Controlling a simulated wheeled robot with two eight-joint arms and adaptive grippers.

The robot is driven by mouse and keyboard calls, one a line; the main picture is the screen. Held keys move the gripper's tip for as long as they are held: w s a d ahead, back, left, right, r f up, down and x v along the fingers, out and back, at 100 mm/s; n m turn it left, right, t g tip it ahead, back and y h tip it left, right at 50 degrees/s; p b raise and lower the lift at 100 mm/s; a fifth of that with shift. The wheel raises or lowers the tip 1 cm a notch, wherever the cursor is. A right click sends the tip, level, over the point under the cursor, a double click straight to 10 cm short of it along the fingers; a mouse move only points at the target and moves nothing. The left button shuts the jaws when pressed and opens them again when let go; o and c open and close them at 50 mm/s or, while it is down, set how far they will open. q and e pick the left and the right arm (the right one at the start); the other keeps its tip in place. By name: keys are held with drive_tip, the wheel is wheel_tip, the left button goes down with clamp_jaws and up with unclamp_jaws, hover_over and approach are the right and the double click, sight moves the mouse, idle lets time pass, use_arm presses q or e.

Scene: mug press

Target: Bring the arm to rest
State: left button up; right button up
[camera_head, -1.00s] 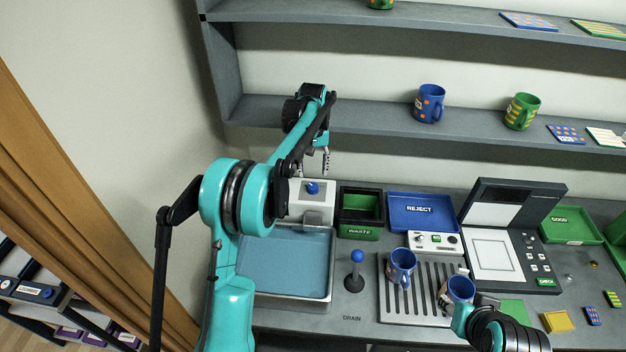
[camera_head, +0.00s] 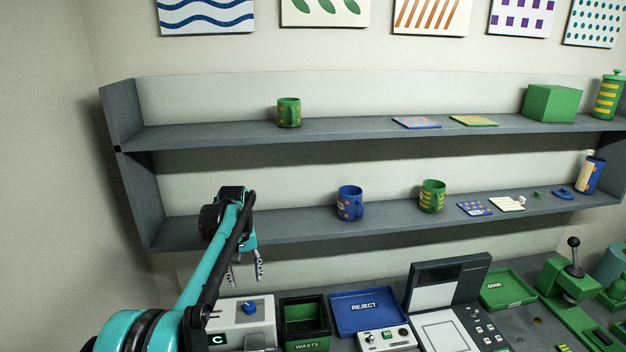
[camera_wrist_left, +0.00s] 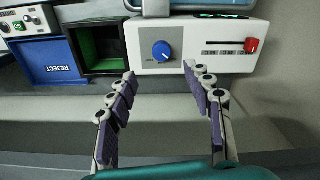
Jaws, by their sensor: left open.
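My left gripper (camera_head: 245,272) is open and empty. In the head view it hangs fingers-down in front of the lower shelf, above the white machine (camera_head: 240,322) with a blue knob. In the left wrist view the gripper's (camera_wrist_left: 160,110) two purple-padded fingers stand apart with nothing between them. The white machine (camera_wrist_left: 195,45), with its blue dial and red slider, lies beyond the fingertips. My right gripper is not in view.
The lower shelf (camera_head: 280,228) holds a blue mug (camera_head: 350,204) and a green mug (camera_head: 432,196). Below are the green waste bin (camera_head: 303,320), blue reject tray (camera_head: 368,311), a dark press with raised lid (camera_head: 447,285) and a green good tray (camera_head: 507,289). A green lever machine (camera_head: 568,278) stands at right.

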use_arm(q)
drive_tip(key=s+d+f+m+t+b, duration=0.15)
drive_tip(key=s+b, duration=0.25)
drive_tip(key=s, duration=0.5)
drive_tip(key=s+d+f+m+t+b, duration=0.1)
drive_tip(key=s+d+f+t+b, duration=0.2)
drive_tip(key=s, duration=0.5)
drive_tip(key=s+d+f+m+t+b, duration=0.2)
drive_tip(key=s+f+b, duration=0.5)
drive_tip(key=s+f, duration=0.5)
drive_tip(key=s, duration=0.2)
drive_tip(key=shift+s+d+f, duration=0.15)
drive_tip(key=shift+s+d, duration=0.15)
drive_tip(key=shift+s, duration=0.05)
